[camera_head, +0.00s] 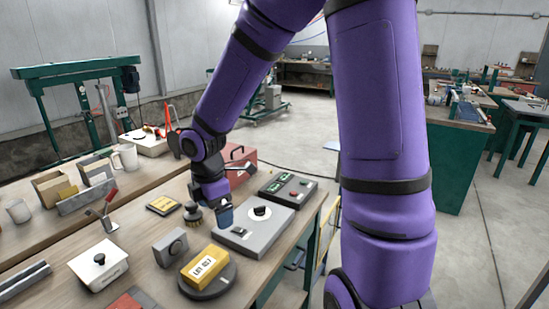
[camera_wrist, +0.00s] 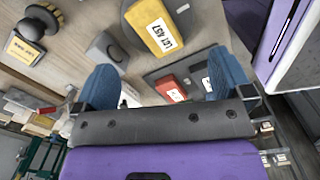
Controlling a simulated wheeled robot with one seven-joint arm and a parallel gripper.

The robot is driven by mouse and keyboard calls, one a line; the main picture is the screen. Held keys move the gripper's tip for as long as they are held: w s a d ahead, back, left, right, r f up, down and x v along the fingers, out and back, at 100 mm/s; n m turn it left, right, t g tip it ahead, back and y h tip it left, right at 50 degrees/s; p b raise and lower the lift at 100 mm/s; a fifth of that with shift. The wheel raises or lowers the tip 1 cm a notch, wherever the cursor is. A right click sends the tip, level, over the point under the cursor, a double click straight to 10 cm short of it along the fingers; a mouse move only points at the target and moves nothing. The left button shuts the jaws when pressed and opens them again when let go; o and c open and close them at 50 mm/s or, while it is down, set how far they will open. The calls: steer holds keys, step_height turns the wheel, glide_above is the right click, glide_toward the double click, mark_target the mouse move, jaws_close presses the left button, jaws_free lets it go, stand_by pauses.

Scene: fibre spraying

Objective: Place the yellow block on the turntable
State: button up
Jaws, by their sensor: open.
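A grey box with a round dial (camera_head: 171,247) stands close left of the turntable. The grey device with a black knob (camera_head: 262,225) and a dark panel with buttons (camera_head: 287,190) are to the right. A brush (camera_head: 193,214) and a white box (camera_head: 99,265) are left.

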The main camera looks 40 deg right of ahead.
steer(key=s+d+r+m+t, duration=0.3)
steer(key=s+r+m+t, duration=0.2)
steer(key=s+r+m, duration=1.2)
step_height(320, 180, up, 3)
steer(key=shift+s, duration=1.25)
